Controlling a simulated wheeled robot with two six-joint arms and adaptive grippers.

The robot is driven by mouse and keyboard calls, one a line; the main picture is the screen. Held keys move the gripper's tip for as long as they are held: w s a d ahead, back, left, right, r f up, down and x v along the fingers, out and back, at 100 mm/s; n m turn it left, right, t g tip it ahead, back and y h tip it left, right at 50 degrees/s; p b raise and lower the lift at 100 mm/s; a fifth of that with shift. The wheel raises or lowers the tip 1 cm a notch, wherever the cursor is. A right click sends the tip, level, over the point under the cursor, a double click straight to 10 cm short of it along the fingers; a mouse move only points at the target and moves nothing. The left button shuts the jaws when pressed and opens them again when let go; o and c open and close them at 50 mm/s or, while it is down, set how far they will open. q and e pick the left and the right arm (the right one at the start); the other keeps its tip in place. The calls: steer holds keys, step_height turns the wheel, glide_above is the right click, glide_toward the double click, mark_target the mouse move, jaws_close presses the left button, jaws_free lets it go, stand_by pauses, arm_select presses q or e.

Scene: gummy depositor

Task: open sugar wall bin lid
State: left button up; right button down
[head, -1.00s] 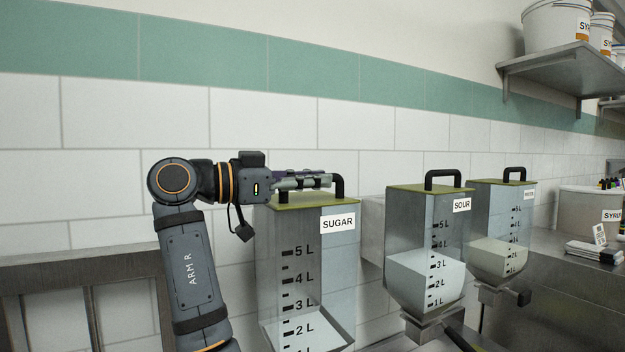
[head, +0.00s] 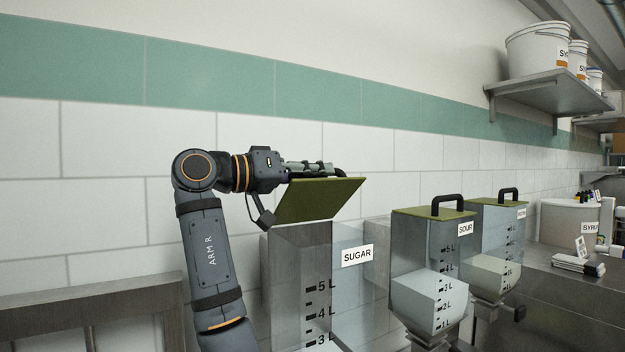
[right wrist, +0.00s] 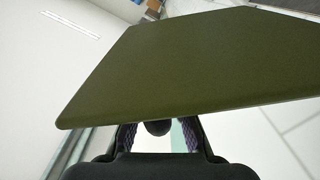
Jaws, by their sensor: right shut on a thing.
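The sugar wall bin (head: 300,275) is a clear bin with a SUGAR label and litre marks, in the middle of the head view. Its olive-green lid (head: 318,201) is raised and tilted above the bin, and the bin's top is uncovered. My right gripper (head: 325,168) is shut on the black lid handle (head: 340,172) at the lid's upper edge. In the right wrist view the lid (right wrist: 195,65) fills much of the picture, and the handle (right wrist: 158,128) shows between the two fingers. My left gripper is not in view.
The sour bin (head: 432,255) and another lidded bin (head: 497,230) stand to the right, both closed. White buckets (head: 537,48) sit on a wall shelf (head: 545,97) at upper right. A steel counter (head: 560,295) runs along the right. A tiled wall is behind.

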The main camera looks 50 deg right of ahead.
steer(key=w+d+n+p, duration=0.3)
steer(key=w+n+p, duration=0.4)
steer(key=w+n, duration=0.4)
steer(key=shift+w+d+r+n, duration=0.2)
steer(key=shift+w+d+n, duration=0.15)
steer(key=shift+w+n, duration=0.05)
stand_by(0.3)
steer(key=c, duration=1.3)
jaws_free()
steer(key=shift+a, duration=0.1)
